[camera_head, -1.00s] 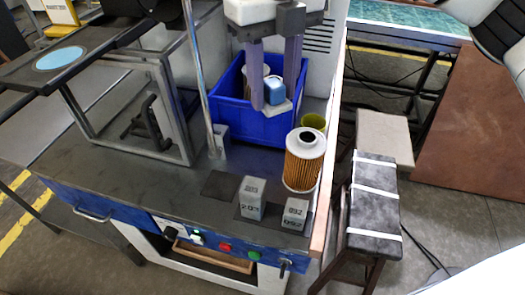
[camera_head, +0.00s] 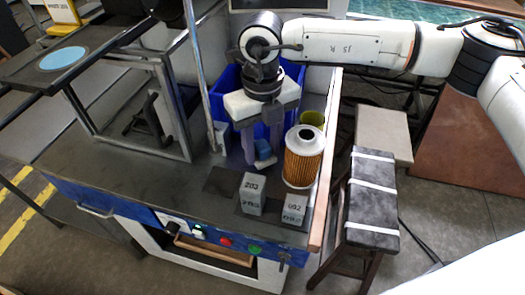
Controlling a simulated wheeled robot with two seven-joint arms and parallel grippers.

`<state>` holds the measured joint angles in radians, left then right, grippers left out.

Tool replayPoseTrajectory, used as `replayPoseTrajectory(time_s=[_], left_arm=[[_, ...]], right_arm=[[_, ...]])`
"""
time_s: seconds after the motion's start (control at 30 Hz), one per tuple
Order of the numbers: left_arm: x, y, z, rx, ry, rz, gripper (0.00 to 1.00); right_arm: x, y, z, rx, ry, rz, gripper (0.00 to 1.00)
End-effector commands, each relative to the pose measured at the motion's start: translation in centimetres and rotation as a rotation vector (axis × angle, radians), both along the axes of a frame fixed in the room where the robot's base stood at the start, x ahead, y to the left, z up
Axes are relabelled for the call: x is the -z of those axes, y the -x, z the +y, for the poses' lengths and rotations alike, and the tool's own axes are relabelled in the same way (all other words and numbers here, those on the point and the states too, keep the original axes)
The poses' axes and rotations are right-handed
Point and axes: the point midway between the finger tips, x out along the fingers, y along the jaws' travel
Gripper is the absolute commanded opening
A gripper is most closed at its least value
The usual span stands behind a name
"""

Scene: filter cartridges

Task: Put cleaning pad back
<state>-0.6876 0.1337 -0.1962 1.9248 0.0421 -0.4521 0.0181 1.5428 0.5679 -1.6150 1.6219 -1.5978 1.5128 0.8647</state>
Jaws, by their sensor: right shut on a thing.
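My right gripper (camera_head: 262,154) points down in front of the blue bin and is shut on the blue cleaning pad (camera_head: 263,148). The pad shows as a small blue block between the two grey fingers, low over the bench (camera_head: 130,180). I cannot tell whether it touches the bench top. The orange pleated filter cartridge (camera_head: 303,160) with a white top stands upright just to the right of the gripper. The blue bin (camera_head: 231,110) is partly hidden behind the gripper. My left gripper is not in view.
Two grey numbered blocks, marked 203 (camera_head: 252,194) and 092 (camera_head: 294,210), stand near the bench's front edge. A dark flat square (camera_head: 220,180) lies left of them. A yellow-green cup (camera_head: 312,118) is behind the cartridge. A metal frame (camera_head: 180,100) stands at left.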

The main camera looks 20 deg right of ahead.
Motion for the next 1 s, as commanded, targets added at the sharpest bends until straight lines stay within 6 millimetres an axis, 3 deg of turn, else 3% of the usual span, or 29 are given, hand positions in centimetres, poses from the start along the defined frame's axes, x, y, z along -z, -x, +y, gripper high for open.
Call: replayPoseTrajectory(time_s=[0.13, 0.5, 0.53, 0.63, 1.0], left_arm=[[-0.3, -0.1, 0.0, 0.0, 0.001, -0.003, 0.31], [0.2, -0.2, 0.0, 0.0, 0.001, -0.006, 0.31], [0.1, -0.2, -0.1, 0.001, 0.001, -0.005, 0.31], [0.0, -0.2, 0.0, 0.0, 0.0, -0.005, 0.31], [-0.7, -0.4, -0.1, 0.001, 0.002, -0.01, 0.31]], right_arm=[[2.1, 0.0, 0.0, 0.001, 0.0, 0.002, 0.17], [2.8, 0.0, 0.0, 0.0, 0.0, 0.0, 0.17], [2.7, 0.0, 0.0, 0.0, 0.0, 0.0, 0.4], [2.6, 0.0, 0.0, 0.0, 0.0, 0.0, 0.57], [2.1, 0.0, 0.0, 0.0, 0.0, 0.0, 0.57]])
